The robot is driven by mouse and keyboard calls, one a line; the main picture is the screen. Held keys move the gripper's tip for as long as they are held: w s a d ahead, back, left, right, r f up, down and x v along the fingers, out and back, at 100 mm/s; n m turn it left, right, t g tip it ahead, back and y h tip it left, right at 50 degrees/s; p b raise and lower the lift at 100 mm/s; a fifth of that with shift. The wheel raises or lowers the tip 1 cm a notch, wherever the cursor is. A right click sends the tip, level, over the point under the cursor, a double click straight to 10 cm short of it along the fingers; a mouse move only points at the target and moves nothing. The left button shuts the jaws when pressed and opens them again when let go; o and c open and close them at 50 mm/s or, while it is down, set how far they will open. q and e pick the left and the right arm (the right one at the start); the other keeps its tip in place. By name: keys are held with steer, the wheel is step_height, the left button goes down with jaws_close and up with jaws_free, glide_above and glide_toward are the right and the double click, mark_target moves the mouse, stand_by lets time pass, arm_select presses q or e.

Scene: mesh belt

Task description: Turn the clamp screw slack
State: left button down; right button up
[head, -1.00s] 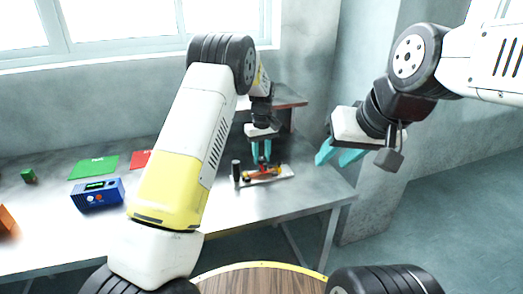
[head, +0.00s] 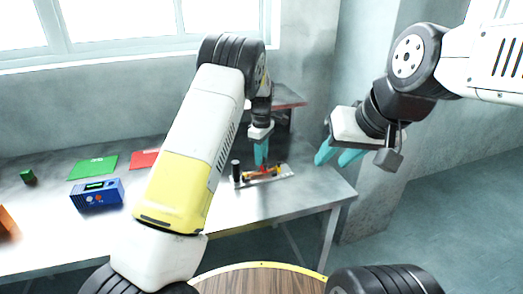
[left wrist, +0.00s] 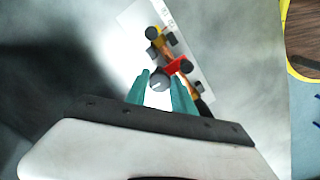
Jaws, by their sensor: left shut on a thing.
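The clamp fixture sits on a pale plate (head: 284,173) on the bench, with red, yellow and orange parts. In the left wrist view a round dark grey knob with a light line, which looks like the clamp screw (left wrist: 159,84), lies between my left fingers. My left gripper (head: 261,164) points down at the fixture and is shut on this knob; its teal fingers also show in the left wrist view (left wrist: 162,90). The red block (left wrist: 177,66) is just beyond the knob. My right gripper (head: 338,156) is open and empty, in the air right of the bench.
A black upright cylinder (head: 236,169) stands at the left end of the plate. A raised shelf (head: 289,101) is behind my left gripper.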

stand_by(0.5)
arm_select(q)
steer(key=c, duration=1.1)
jaws_free()
steer(key=shift+o, duration=0.2)
steer(key=shift+r, duration=0.1)
step_height(320, 180, up, 8)
steer(key=shift+f, duration=0.15)
